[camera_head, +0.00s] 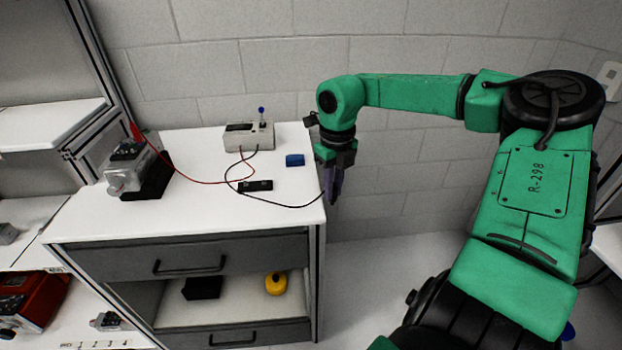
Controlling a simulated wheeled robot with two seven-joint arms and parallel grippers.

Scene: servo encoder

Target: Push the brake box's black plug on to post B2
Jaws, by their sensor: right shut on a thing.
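The brake box (236,141) is a beige box at the back of the white worktop, with a blue-knobbed lever on it. A red lead runs from it to a red plug (136,131) at the motor unit (133,172) on the left. A black lead (290,205) loops from the box across the worktop to my right gripper (331,197). That gripper points down by the worktop's right edge and is shut on the black plug; its fingers hide the plug. The motor unit has a dark terminal block (128,150) on top; post B2 is too small to make out. My left gripper is not in view.
A blue block (295,160) and a black flat device (255,186) lie on the worktop (200,205). Drawers and a shelf with a black item (202,288) and a yellow item (276,283) are below. A red unit (30,300) stands at lower left.

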